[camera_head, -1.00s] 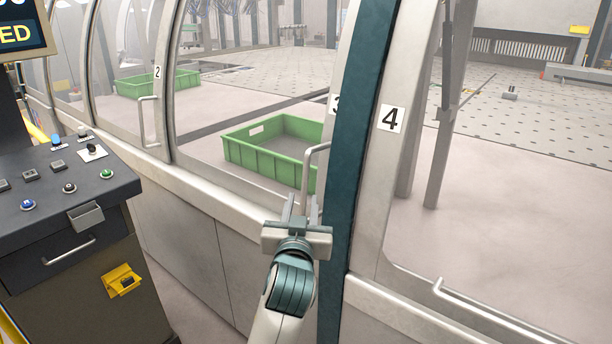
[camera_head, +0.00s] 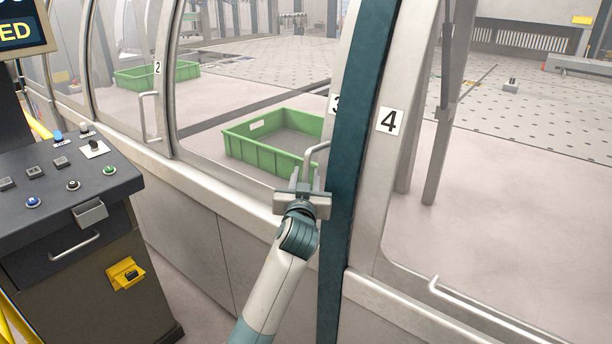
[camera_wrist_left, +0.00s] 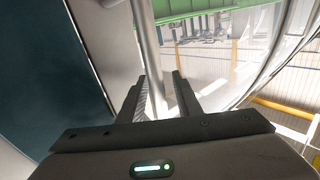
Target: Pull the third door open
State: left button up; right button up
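The third door (camera_head: 260,182) is a curved glazed panel in a grey frame and looks closed. Its number label "3" (camera_head: 335,103) is partly hidden by a dark teal post. Its light grey bar handle (camera_head: 318,150) stands near the post. My left gripper (camera_head: 305,182) is at the lower part of this handle. In the left wrist view the handle (camera_wrist_left: 149,45) runs down between the two fingers of my left gripper (camera_wrist_left: 158,78), which are apart, with a gap visible beside the bar. My right gripper is not in view.
The teal post (camera_head: 352,170) stands just right of the handle, with panel "4" (camera_head: 391,120) beyond it. A dark control console (camera_head: 75,200) is at the left. Green crates (camera_head: 265,155) sit behind the glass. Door "2" has its own handle (camera_head: 148,118).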

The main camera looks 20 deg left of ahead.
pick_arm(q)
grip_shut()
